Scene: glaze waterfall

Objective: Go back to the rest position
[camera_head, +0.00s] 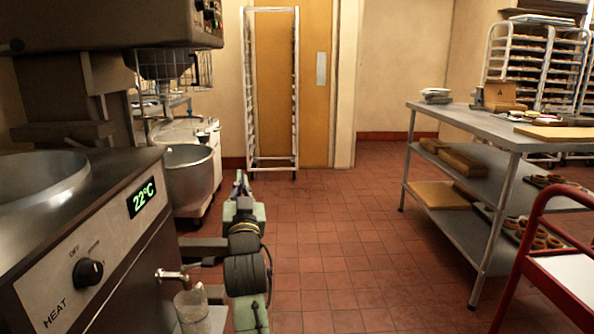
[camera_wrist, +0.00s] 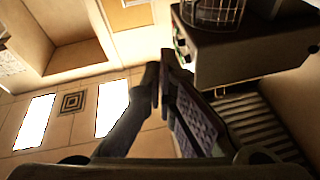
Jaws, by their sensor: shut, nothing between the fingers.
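My gripper shows in the wrist view (camera_wrist: 160,80), its two dark fingers together with nothing between them. The wrist view is tilted and takes in ceiling panels, so the gripper points upward. In the head view my arm stands folded upright over the tiled floor, just right of the heated machine (camera_head: 92,258). The gripper is apart from everything and holds nothing.
The machine's display reads 22°C; a tap (camera_head: 172,276) with a clear container (camera_head: 192,311) below it sits close to my arm. A steel table (camera_head: 468,128) and a red cart (camera_head: 545,222) stand right. An empty rack (camera_head: 249,95) stands behind. The middle floor is clear.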

